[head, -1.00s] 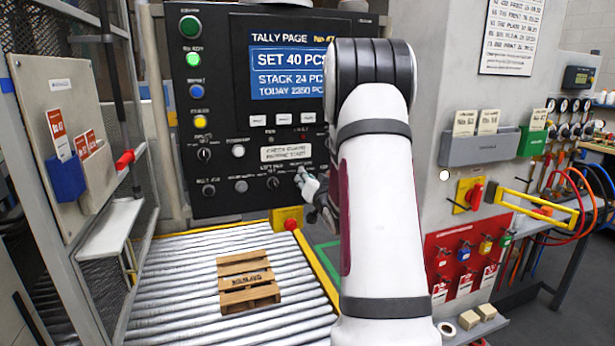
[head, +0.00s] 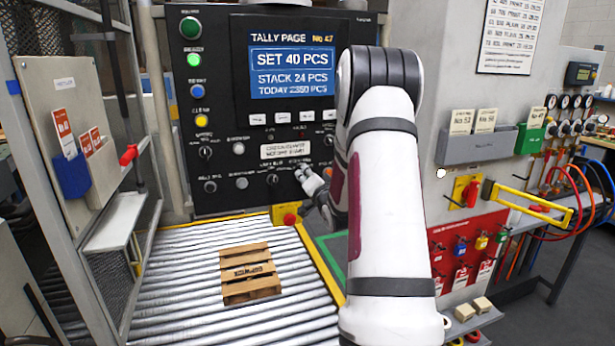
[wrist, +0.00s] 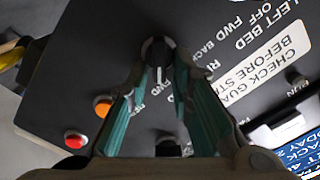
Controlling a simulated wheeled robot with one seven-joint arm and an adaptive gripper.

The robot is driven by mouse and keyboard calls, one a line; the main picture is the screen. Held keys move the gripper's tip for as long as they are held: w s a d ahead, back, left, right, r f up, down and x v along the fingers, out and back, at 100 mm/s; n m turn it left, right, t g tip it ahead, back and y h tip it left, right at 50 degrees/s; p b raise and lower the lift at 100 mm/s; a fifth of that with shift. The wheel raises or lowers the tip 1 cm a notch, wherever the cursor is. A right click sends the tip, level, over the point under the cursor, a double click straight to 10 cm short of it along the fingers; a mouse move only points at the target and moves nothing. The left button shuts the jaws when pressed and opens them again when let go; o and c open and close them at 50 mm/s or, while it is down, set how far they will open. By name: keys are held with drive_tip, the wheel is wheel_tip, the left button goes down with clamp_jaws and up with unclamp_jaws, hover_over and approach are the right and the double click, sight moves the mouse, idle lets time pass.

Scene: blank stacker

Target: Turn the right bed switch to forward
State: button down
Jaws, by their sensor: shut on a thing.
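The right bed switch (wrist: 157,50) is a black knob with a white pointer line on the dark control panel (wrist: 95,50). In the wrist view, the line points toward the bottom of the picture. My gripper (wrist: 158,70) is shut on the knob, with one green-lined finger on each side of it. The printed label beside the knob is partly hidden by a finger, so I cannot read the position. In the head view my gripper (head: 310,178) is at the panel's lower right and covers the switch. The left bed switch (head: 272,180) is just left of it.
Other knobs and coloured lamps (head: 194,60) fill the panel's left side. A yellow box with a red button (head: 287,215) is just below my gripper. A wooden pallet (head: 248,275) lies on the roller conveyor (head: 180,275).

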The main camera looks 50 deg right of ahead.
drive_tip(key=shift+s+d+f, duration=0.1)
drive_tip(key=c, duration=1.7)
unclamp_jaws()
drive_tip(key=v, duration=1.2)
